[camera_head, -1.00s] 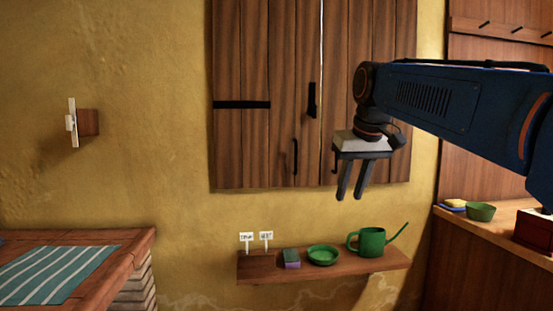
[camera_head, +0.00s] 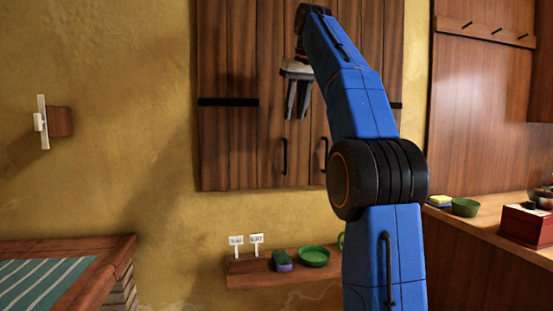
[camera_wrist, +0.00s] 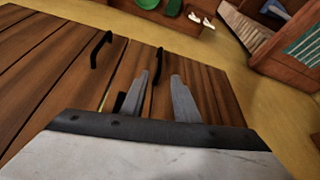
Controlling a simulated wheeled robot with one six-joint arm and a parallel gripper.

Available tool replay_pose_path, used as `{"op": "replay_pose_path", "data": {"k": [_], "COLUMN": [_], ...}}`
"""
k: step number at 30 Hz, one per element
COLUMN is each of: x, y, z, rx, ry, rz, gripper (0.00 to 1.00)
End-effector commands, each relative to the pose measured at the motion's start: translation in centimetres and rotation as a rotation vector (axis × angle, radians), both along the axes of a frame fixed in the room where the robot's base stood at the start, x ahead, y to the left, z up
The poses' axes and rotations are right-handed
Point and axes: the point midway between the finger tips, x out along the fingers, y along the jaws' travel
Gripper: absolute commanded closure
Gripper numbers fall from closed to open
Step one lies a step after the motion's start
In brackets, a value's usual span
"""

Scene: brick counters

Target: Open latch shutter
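The brown wooden shutter (camera_head: 228,145) hangs on the yellow wall, its two leaves side by side and apparently closed. A handle (camera_head: 284,156) is on the left leaf and another handle (camera_head: 325,154) on the right leaf. They also show in the wrist view, left leaf's handle (camera_wrist: 158,66) and right leaf's handle (camera_wrist: 101,50). The dark latch (camera_wrist: 118,103) shows only partly, beside my gripper's left finger; my gripper and arm hide it in the head view. My gripper (camera_head: 296,117) is in front of the left leaf, fingers apart and empty, also in the wrist view (camera_wrist: 161,76).
Below the shutter a small shelf (camera_head: 243,280) carries a green dish (camera_head: 314,256), a sponge (camera_head: 282,261) and white labels. A wooden table (camera_head: 112,255) with a striped cloth is at left. A counter (camera_head: 482,228) with a green bowl (camera_head: 465,207) is at right.

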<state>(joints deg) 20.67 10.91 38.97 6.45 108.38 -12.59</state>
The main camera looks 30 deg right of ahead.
Motion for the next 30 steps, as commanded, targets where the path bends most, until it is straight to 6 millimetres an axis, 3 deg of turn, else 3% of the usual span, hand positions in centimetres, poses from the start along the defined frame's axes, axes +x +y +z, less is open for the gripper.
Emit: {"op": "replay_pose_path", "data": {"k": [8, 30], "x": [0.7, 5.4], "y": [-0.1, -0.4], "z": [-1.8, -13.2], "rx": [0.000, 0.000], "ry": [0.001, 0.001], "rz": [0.000, 0.000], "gripper": [0.72, 0.72]}}
